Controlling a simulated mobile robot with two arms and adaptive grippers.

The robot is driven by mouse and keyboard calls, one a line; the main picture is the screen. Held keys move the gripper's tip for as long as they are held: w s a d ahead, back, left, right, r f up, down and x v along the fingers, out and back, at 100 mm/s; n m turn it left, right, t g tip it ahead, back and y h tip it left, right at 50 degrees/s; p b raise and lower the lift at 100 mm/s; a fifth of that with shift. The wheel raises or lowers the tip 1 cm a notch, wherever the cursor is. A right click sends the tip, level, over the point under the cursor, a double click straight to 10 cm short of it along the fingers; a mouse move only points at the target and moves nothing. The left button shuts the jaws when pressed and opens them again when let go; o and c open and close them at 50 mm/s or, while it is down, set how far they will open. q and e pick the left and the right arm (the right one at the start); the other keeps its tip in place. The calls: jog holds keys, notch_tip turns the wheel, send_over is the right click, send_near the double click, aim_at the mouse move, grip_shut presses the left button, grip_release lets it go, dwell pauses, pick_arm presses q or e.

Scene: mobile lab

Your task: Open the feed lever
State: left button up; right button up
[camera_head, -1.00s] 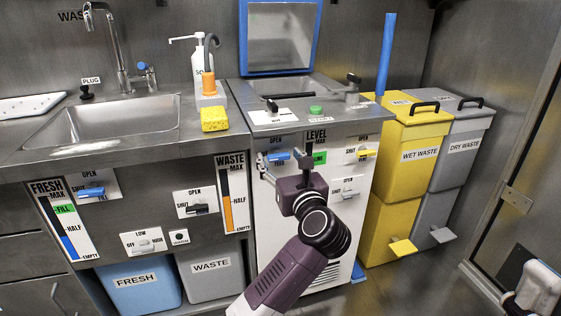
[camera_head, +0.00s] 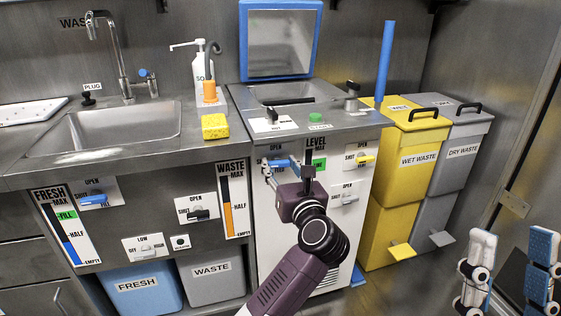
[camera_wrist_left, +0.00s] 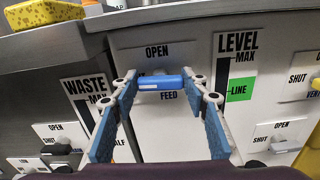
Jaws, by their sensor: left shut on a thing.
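The feed lever (camera_wrist_left: 166,82) is a blue handle on a white plate, between the OPEN label above and the FEED label below. It lies roughly horizontal. In the head view the feed lever (camera_head: 281,162) is on the front of the white cabinet, at its upper left. My left gripper (camera_wrist_left: 161,83) has its fingertips at the two ends of the handle, shut on it. In the head view my left gripper (camera_head: 288,168) partly covers the plate. My right gripper (camera_head: 512,250) is at the lower right, its blue-padded fingers wide apart and empty.
A yellow-handled lever (camera_head: 364,158) and another lever (camera_head: 347,199) are right of the feed lever on the same cabinet. The metal counter edge (camera_head: 130,160) juts out at left. The yellow wet waste bin (camera_head: 400,190) stands to the right.

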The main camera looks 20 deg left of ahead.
pick_arm(q)
jog(key=shift+r+m+p, duration=0.1)
jog(key=shift+m+p, duration=0.3)
jog(key=shift+p, duration=0.35)
jog(key=shift+m+p, duration=0.5)
jog(key=shift+p, duration=0.25)
pick_arm(e)
jog(key=w+a+f+g+h, duration=0.2)
jog(key=w+f+g, duration=0.5)
jog(key=w+f, duration=0.25)
pick_arm(q)
jog(key=shift+m+p, duration=0.3)
jog(key=shift+p, duration=0.3)
jog(key=shift+m+p, duration=0.4)
jog(key=shift+p, duration=0.1)
pick_arm(e)
notch_tip(320, 180, down, 13)
jog(key=w+d+g+h, duration=0.1)
jog(key=w+g+h, duration=0.1)
jog(key=g, duration=0.4)
jog(key=shift+d+r+g+h, duration=0.2)
jog(key=shift+d+g+h, duration=0.1)
jog(key=shift+d+h, duration=0.1)
pick_arm(q)
jog(key=o, duration=1.2)
jog(key=shift+c, duration=0.2)
